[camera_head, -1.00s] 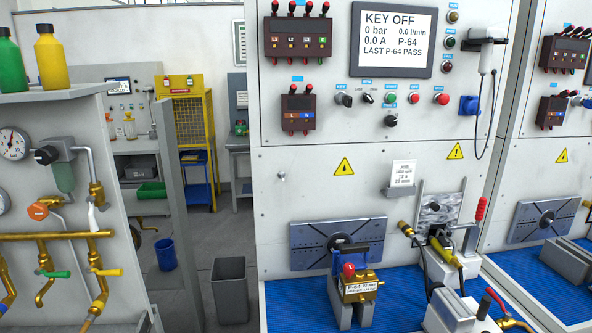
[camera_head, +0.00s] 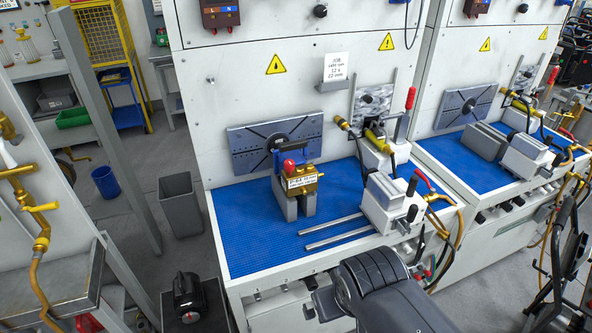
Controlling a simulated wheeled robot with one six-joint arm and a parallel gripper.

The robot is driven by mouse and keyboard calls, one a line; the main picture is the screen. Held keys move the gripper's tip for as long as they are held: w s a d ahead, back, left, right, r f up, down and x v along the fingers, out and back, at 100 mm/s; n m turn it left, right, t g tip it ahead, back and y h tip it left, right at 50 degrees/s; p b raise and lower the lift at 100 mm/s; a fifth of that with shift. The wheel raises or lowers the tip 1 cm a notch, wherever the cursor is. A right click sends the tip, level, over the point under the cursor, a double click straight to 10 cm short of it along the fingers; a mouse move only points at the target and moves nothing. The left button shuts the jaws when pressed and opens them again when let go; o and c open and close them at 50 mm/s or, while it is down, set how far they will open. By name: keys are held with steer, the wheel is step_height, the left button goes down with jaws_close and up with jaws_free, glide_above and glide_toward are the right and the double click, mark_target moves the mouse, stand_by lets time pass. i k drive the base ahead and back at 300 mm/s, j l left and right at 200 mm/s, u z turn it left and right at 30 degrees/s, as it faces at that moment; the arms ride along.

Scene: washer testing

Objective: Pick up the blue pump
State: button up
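The pump with the blue part (camera_head: 263,160) sits on two grey blocks (camera_head: 291,205) on the blue mat of the test bench. Its front is a brass body with a red cap and a white label; the brass hides part of the blue. My dark grey arm end with my gripper (camera_head: 345,291) shows at the bottom centre, in front of the bench edge, apart from the pump and lower right of it. Its fingers are not clear enough to tell open from shut. I see nothing held in it.
A slotted grey plate (camera_head: 250,148) stands behind the pump. Two metal rails (camera_head: 335,232) and a white clamp block (camera_head: 385,205) with hoses lie to its right. The mat's front left is clear. A grey bin (camera_head: 180,205) stands on the floor left of the bench.

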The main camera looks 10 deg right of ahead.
mark_target(303, 179)
steer(key=i+l+z, duration=0.15)
steer(key=z, duration=0.2)
steer(key=i+z, duration=0.7)
